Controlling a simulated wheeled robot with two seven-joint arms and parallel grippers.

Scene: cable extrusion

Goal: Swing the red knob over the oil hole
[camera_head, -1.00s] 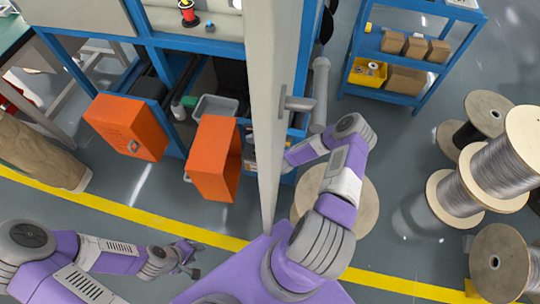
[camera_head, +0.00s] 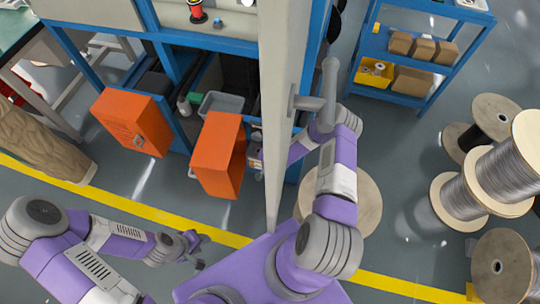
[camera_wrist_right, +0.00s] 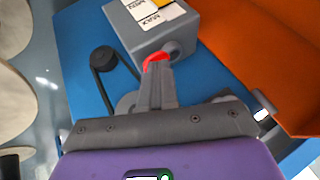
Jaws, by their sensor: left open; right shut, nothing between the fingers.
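In the right wrist view a small red part (camera_wrist_right: 157,58), likely the red knob, sits against a grey box (camera_wrist_right: 152,28) with labels. My right gripper (camera_wrist_right: 156,70) is shut and empty, its fingertips right at the red part and partly covering it. I cannot tell whether they touch. In the head view my right arm runs behind the pale upright panel, which hides the gripper. The labelled box shows in part there (camera_head: 256,152). I cannot make out the oil hole. My left gripper (camera_head: 199,248) is open and empty, low above the floor, far from the box.
The pale upright panel (camera_head: 284,60) stands beside my right forearm. Two orange boxes (camera_head: 133,122) (camera_head: 217,155) jut from the blue frame; orange also fills the right of the wrist view. Cable spools (camera_head: 500,180) and a blue shelf (camera_head: 410,100) stand at right.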

